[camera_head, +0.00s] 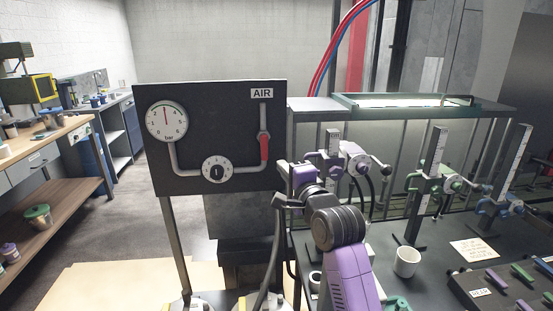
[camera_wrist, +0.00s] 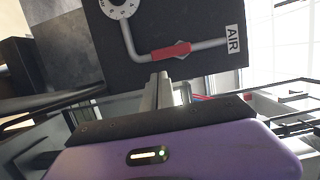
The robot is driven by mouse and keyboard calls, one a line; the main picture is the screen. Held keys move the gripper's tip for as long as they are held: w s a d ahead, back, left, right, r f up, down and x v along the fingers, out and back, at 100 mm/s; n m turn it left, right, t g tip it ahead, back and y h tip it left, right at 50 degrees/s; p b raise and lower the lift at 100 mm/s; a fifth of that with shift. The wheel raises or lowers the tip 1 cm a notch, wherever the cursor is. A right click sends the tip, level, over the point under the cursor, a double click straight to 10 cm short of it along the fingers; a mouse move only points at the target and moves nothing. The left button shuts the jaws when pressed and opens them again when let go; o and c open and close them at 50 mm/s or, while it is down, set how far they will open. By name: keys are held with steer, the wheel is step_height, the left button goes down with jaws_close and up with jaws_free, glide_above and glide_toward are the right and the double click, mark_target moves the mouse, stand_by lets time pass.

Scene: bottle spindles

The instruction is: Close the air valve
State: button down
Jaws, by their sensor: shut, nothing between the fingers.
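The air valve has a red handle (camera_head: 264,148) on a grey pipe at the right side of a black panel (camera_head: 215,112), under an "AIR" label (camera_head: 262,93). The handle lies in line with the pipe. In the wrist view the red handle (camera_wrist: 170,51) also runs along the pipe, just beyond my fingertips. My gripper (camera_wrist: 164,82) is shut and empty, pointing at the panel. A small gap seems to separate the tips from the handle; contact cannot be told. In the head view my purple wrist stands right of the panel and the fingertips are hard to make out.
A round pressure gauge (camera_head: 166,120) with its needle pointing up and a small dial (camera_head: 217,169) sit on the panel. To the right, a dark table holds measuring stands (camera_head: 430,185), a white mug (camera_head: 406,262) and a paper note (camera_head: 474,249). A wooden workbench (camera_head: 50,140) stands left.

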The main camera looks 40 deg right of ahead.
mark_target(267, 160)
steer(key=x, duration=0.5)
steer(key=shift+w+d+p, duration=0.15)
steer(key=shift+w+p, duration=0.15)
steer(key=shift+p, duration=0.05)
steer(key=shift+w+a+f+m, duration=0.15)
steer(key=shift+a+m, duration=0.1)
steer(key=shift+m, duration=0.25)
steer(key=shift+w+a+f+m+t+b, duration=0.2)
steer(key=shift+a+m+b, duration=0.2)
steer(key=shift+m, duration=0.3)
steer(key=shift+w+a+f+m+t+b, duration=0.15)
steer(key=shift+w+a+m+t+b, duration=0.2)
steer(key=shift+m, duration=0.35)
steer(key=w+a+r+m+h+b, duration=0.1)
steer(key=a+m+h+b, duration=0.1)
steer(key=m, duration=0.6)
steer(key=w+a+r+m+h+b, duration=0.2)
steer(key=m+b, duration=0.3)
steer(key=m, duration=0.4)
steer(key=shift+a+g+h, duration=0.35)
steer(key=shift+g+h, duration=0.1)
steer(key=shift+h, duration=0.25)
steer(key=shift+m, duration=0.4)
